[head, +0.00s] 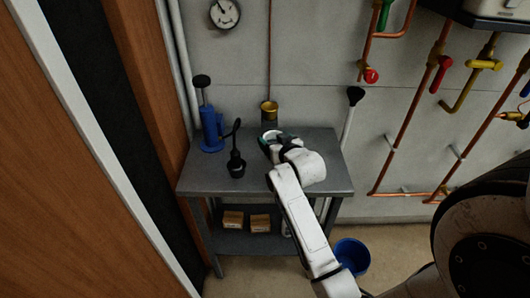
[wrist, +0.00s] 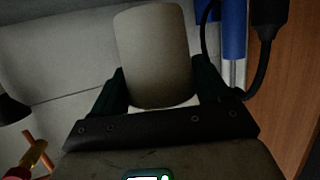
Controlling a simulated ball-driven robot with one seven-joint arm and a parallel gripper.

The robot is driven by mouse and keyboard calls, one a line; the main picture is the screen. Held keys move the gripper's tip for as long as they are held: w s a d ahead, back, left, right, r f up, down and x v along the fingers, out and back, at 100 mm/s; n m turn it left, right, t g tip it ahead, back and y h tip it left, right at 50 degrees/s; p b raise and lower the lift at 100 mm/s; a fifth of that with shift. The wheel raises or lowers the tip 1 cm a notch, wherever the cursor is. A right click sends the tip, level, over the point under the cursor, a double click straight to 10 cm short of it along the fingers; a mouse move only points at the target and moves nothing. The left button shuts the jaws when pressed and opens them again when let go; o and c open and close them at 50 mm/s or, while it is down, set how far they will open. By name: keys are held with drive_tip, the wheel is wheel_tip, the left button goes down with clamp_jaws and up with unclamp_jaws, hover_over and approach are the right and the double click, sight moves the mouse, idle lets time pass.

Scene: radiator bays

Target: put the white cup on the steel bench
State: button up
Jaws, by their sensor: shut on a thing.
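The white cup (wrist: 155,52) is held between the two dark fingers of my gripper (wrist: 158,88) in the wrist view. In the head view only a little of the cup (head: 270,134) shows past my gripper (head: 274,141). The grey steel bench (head: 265,180) stands against the wall, and the gripper with the cup is over the back middle of its top. My wrist hides the cup's base, so I cannot tell whether the cup touches the bench.
A blue pump-like tool (head: 211,130) and a black tool (head: 236,166) stand on the bench's left part. A brass fitting (head: 268,107) is behind the cup. Small boxes (head: 260,223) lie on the lower shelf. A blue bucket (head: 351,256) is on the floor. The bench's front and right are clear.

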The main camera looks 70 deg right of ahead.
drive_tip(key=w+f, duration=0.1)
drive_tip(key=f, duration=0.1)
drive_tip(key=w+f, duration=0.2)
drive_tip(key=shift+w, duration=0.15)
drive_tip(key=shift+f, duration=1.5)
drive_tip(key=shift+f, duration=0.1)
drive_tip(key=shift+f, duration=0.15)
drive_tip(key=o, duration=1.1)
